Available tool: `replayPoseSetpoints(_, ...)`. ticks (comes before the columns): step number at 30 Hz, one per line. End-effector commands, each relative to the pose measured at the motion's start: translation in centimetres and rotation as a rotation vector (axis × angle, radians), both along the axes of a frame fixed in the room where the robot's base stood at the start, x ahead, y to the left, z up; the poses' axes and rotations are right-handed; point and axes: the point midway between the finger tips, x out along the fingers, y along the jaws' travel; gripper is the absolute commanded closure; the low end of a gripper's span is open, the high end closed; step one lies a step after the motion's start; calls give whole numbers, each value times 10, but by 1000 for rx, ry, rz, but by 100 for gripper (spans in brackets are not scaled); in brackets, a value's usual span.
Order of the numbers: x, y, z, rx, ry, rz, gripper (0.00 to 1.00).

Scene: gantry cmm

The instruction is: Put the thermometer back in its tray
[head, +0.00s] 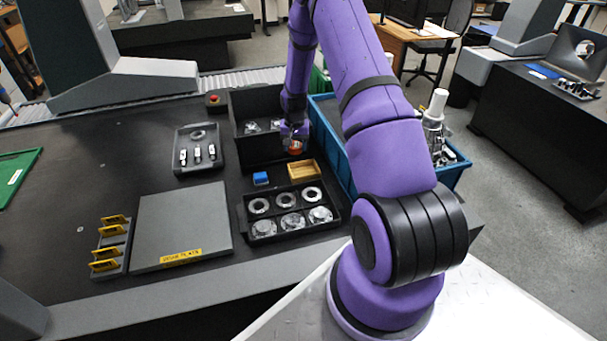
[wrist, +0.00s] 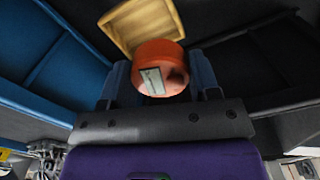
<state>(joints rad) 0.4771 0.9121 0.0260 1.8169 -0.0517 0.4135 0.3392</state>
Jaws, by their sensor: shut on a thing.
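The thermometer is a round orange piece with a small pale display (wrist: 154,82), held between the two fingers of my gripper (wrist: 160,78) in the wrist view. In the head view my gripper (head: 295,132) is above the table near the black bin's right side, with the orange thermometer (head: 295,147) under it. A small yellow wooden tray (head: 303,170) lies just nearer than the gripper; I take it to be the thermometer's tray. It also shows in the wrist view (wrist: 122,22), beyond the thermometer and partly covered by it. The tray's visible inside looks empty.
A blue block (head: 261,178) sits left of the yellow tray. A black tray of metal parts (head: 245,226) lies in front, and a black bin (head: 243,157) stands behind. A tall blue crate (head: 345,175) is on the right. A grey plate (head: 180,220) lies left.

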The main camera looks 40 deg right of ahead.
Motion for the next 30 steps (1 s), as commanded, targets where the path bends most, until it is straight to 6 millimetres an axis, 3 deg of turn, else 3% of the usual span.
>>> replayPoseSetpoints(3, -7, -21, -11, 1, -1, -59, 73)
replayPoseSetpoints(7, -10, -30, -19, 1, 1, -87, 73)
replayPoseSetpoints(16, -11, -31, -67, 2, 2, -91, 73)
replayPoseSetpoints(23, -11, -31, -83, 0, 0, -90, 73)
replayPoseSetpoints(30, -11, -31, -113, 1, 1, -90, 73)
